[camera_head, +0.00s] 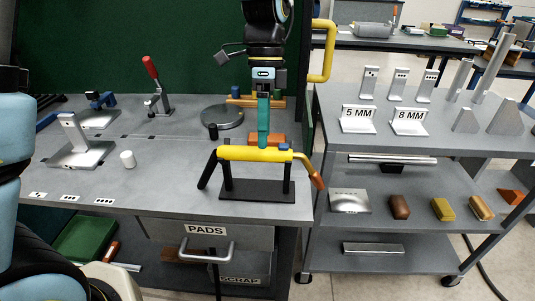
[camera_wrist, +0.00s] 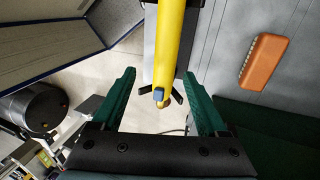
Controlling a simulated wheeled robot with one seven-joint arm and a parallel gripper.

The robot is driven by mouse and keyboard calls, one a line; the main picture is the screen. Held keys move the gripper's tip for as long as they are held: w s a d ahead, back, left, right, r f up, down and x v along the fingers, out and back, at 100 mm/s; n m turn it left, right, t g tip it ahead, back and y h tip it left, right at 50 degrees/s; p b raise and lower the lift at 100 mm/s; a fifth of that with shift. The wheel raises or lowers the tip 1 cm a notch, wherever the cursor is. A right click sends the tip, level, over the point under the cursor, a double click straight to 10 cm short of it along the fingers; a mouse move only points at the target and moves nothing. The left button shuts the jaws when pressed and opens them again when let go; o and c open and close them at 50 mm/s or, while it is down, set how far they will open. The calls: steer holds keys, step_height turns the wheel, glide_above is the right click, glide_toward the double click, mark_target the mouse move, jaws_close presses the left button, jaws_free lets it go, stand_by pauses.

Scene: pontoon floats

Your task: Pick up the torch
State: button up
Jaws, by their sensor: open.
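The torch (camera_head: 250,154) has a yellow tubular body, a black handle at its left end, a blue button on top and a bent neck with an orange tip at the right. It rests across a black stand (camera_head: 257,190) near the bench's front edge. My gripper (camera_head: 263,144) points down at the torch's right half, its teal fingers just above or behind the body. In the wrist view the torch (camera_wrist: 171,45) runs between the two spread fingers of my gripper (camera_wrist: 159,74), with a gap on each side. The gripper is open and empty.
A grey shelf cart (camera_head: 440,144) stands at right.

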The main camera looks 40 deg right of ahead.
mark_target(263, 153)
steer(key=shift+w+p+x, duration=0.15)
steer(key=shift+p+x, duration=0.4)
steer(key=shift+x, duration=1)
steer(key=shift+w+p+x, duration=0.2)
steer(key=shift+p+x, duration=0.3)
steer(key=shift+x, duration=1)
steer(key=shift+f, duration=0.1)
steer(key=shift+c, duration=0.2)
jaws_close()
steer(key=shift+d, duration=0.1)
